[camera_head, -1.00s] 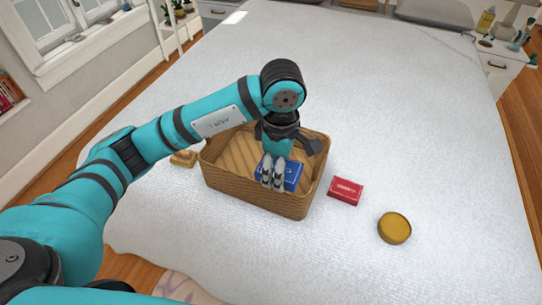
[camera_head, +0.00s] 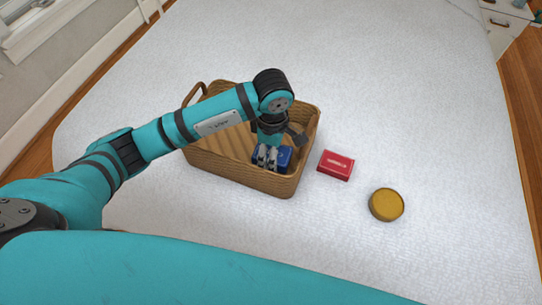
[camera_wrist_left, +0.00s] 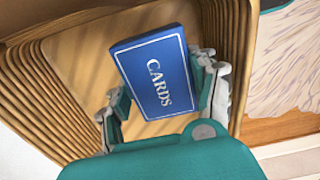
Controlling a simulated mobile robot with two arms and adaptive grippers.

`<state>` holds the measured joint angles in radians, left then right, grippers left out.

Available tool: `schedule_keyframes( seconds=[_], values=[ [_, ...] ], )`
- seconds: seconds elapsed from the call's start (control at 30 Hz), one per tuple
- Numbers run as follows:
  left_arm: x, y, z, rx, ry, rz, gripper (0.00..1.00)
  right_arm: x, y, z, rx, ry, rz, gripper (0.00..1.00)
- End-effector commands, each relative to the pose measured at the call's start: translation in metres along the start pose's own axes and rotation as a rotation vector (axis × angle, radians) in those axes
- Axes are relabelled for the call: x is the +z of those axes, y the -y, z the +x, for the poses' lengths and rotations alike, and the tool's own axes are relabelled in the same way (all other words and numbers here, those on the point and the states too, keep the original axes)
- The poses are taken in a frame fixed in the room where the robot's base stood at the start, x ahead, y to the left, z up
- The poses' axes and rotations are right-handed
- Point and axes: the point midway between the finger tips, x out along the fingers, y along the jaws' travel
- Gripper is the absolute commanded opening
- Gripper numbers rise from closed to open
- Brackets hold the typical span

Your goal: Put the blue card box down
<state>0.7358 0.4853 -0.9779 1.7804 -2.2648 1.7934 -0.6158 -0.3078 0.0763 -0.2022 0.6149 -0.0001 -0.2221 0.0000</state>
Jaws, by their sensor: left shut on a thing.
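The blue card box (camera_wrist_left: 157,72), with "CARDS" in white on its face, is between the fingers of my left gripper (camera_wrist_left: 163,100) in the left wrist view. In the head view the blue card box (camera_head: 285,158) shows just right of my left gripper (camera_head: 267,157), inside the wicker basket (camera_head: 235,176) near its front right. My left gripper points down into the basket and is shut on the box. The basket floor shows around the box in the wrist view. I cannot tell whether the box touches the floor. My right gripper is not in view.
A red card box (camera_head: 336,165) lies on the white bedspread (camera_head: 420,130) just right of the basket. A round yellow tin (camera_head: 386,204) is farther right and nearer. The basket's left part looks empty. Open bedspread lies behind and to the right.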

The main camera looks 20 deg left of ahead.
Motion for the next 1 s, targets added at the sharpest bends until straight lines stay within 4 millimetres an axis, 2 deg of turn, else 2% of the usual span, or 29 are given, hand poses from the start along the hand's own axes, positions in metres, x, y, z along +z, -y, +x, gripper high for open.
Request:
schedule_keyframes(
  seconds=[0.27,0.63,0.67,0.7,0.73,1.0],
  values=[
    [0.0,0.001,0.034,-0.003,0.0,0.0,0.22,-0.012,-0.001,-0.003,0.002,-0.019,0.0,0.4],
    [0.0,0.0,0.041,0.0,-0.001,0.001,0.22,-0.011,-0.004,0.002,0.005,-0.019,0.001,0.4],
    [0.0,0.0,0.04,0.0,-0.001,0.001,0.62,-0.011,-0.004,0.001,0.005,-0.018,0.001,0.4],
    [0.0,0.0,0.039,-0.001,-0.001,0.001,0.68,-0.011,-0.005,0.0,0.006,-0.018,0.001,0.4],
    [0.0,0.0,0.039,-0.001,-0.001,0.001,0.7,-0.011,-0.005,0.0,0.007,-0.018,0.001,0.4],
    [0.0,0.0,0.038,-0.001,-0.001,0.001,0.7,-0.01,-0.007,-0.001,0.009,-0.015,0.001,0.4]
  ],
)
